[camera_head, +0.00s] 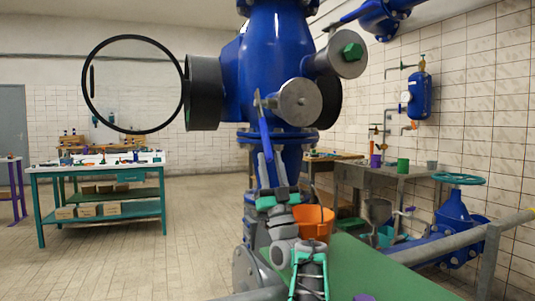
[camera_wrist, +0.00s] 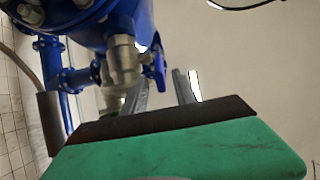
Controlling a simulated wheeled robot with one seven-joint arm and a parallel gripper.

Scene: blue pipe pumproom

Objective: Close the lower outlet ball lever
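A blue lever (camera_wrist: 159,66) shows in the wrist view on a silver ball valve body (camera_wrist: 122,62) under the large blue pipework. In the head view a blue lever (camera_head: 265,140) hangs down in front of the big blue vertical pipe, just above my gripper (camera_head: 271,160). My gripper points up, and its two grey fingers are apart. In the wrist view my gripper (camera_wrist: 164,76) has a finger on each side of the lever's lower end in the picture. I cannot tell whether the lever end is between the fingertips or beyond them. No contact is visible.
A round glass disc with a black rim (camera_head: 133,84) sticks out at left. An orange bucket (camera_head: 313,222) stands right of my arm. A metal railing (camera_head: 455,243) and blue valve with teal handwheel (camera_head: 459,179) are at right. The floor at left is clear.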

